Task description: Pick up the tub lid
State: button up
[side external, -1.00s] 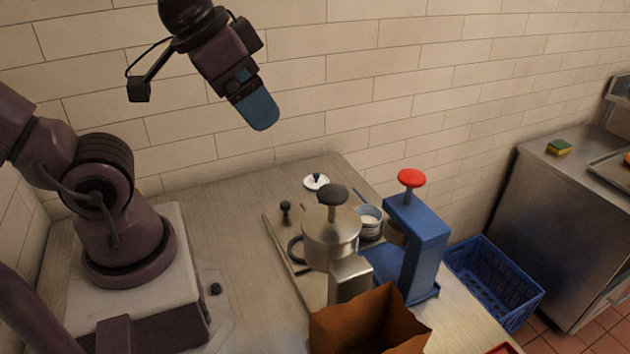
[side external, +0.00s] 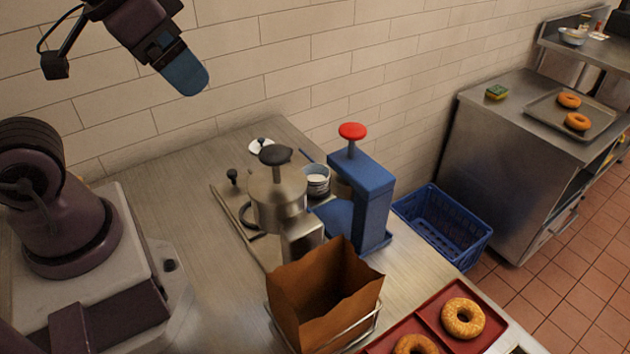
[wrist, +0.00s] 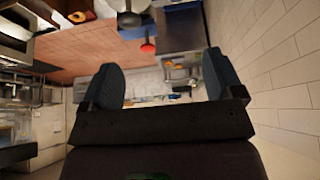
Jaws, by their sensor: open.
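The tub lid (side external: 258,148), a white disc with a small black knob, lies flat on the steel counter near the wall. The open-topped tub (side external: 317,187), with pale contents, stands to its right, behind the metal kettle-like device. My gripper (side external: 192,78) is in the air, up and left of the lid and apart from it. The wrist view shows its two fingers (wrist: 162,82) spread, with nothing between them. I cannot make out the lid in the wrist view.
A metal dispenser (side external: 277,200) and a blue press with a red knob (side external: 362,185) stand close to the lid and tub. A brown paper bag (side external: 325,295) and red tray (side external: 430,325) are in front. The counter left of the lid (side external: 170,195) is clear.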

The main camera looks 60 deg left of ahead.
jog(key=shift+c, duration=0.2)
jog(key=c, duration=0.7)
